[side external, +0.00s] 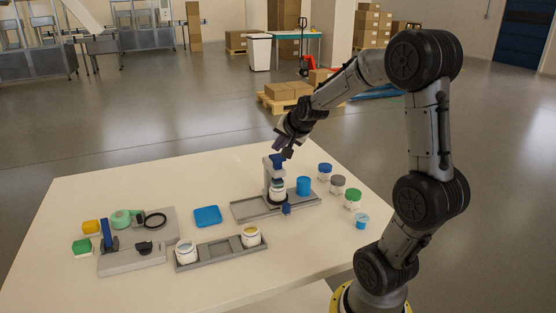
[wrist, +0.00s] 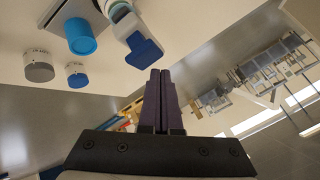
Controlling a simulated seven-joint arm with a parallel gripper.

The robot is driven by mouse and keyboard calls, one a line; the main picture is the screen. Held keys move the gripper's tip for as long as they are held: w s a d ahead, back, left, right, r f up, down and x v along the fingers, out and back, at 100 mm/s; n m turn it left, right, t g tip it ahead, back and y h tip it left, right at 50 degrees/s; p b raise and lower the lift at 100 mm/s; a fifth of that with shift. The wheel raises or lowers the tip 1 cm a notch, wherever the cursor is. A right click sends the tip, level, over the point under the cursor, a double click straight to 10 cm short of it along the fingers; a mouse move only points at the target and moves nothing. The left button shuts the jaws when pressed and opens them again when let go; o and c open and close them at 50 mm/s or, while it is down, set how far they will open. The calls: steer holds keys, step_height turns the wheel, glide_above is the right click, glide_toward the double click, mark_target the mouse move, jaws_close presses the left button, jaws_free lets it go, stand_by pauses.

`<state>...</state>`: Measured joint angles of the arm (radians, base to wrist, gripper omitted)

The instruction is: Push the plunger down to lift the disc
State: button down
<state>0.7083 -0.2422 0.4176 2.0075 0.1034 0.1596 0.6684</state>
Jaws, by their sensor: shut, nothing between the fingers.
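The filling station (side external: 268,166) stands on a grey base plate (side external: 240,209), with a blue plunger top (side external: 277,159) at its upper end. A white jar (side external: 278,195) sits in the station under its head. In the wrist view the blue plunger part (wrist: 145,51) is just beyond my fingertips, to their upper left. My gripper (side external: 286,153) is shut and empty, close above the plunger top; contact cannot be told. In the wrist view its two dark fingers (wrist: 158,76) lie together. I cannot make out the disc.
A blue cup (side external: 303,186) stands right of the station. Jars with blue (side external: 325,168), grey (side external: 338,181) and green (side external: 353,195) lids are farther right. A blue tray (side external: 207,216) and a rack (side external: 221,251) with two jars are on the left. The table front is clear.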

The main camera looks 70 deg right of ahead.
step_height(320, 180, up, 6)
stand_by(0.9)
stand_by(0.6)
steer(key=w+a+r+n+t+y, duration=0.1)
steer(key=a+r+n, duration=0.1)
steer(key=a, duration=0.4)
steer(key=w+a+r+n+t+y, duration=0.1)
steer(key=a+r, duration=0.2)
steer(key=a, duration=0.3)
steer(key=s+a+n+y, duration=0.2)
steer(key=s+a+n, duration=0.3)
steer(key=a, duration=0.5)
steer(key=s+a+f+n+g+y, duration=0.1)
steer(key=s+a+f+n+g, duration=0.2)
steer(key=s, duration=1)
step_height(320, 180, down, 7)
steer(key=a+n, duration=0.2)
steer(key=n, duration=0.3)
steer(key=shift+s+a+n+g+y, duration=0.25)
steer(key=shift+a+n+g+y, duration=0.05)
steer(key=shift+n+y, duration=0.1)
